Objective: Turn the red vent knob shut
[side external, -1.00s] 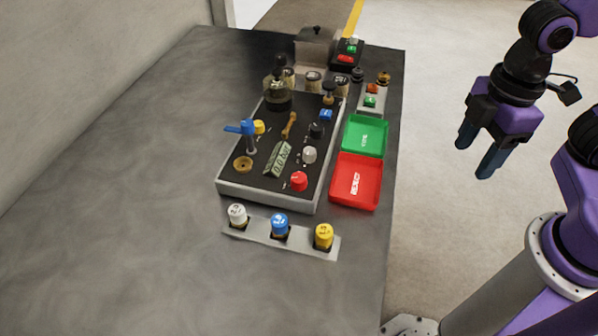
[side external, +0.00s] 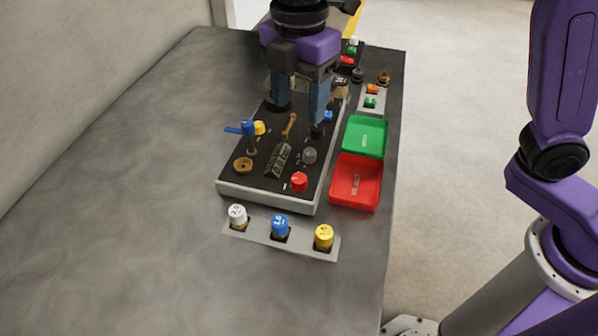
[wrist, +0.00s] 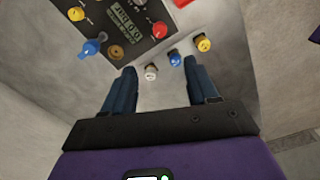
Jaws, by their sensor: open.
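The red vent knob (side external: 299,182) sits at the near right corner of the black-topped control panel (side external: 262,196). Its turn position is too small to tell. In the wrist view the red knob (wrist: 160,29) is at the top, beyond my fingertips. My gripper (side external: 298,115) points down over the far part of the panel, its fingers apart and nothing between them. It appears farther back than the red knob and not touching it. In the wrist view my gripper (wrist: 163,75) shows two spread blue fingers. My gripper hides part of the panel's far end.
A grey knob (side external: 309,156), a display (side external: 278,159) and a blue-handled valve (side external: 241,129) share the panel. Red (side external: 356,182) and green (side external: 364,136) trays lie to its right. White (side external: 238,215), blue (side external: 280,227) and yellow (side external: 323,236) caps stand in front. The table's left side is clear.

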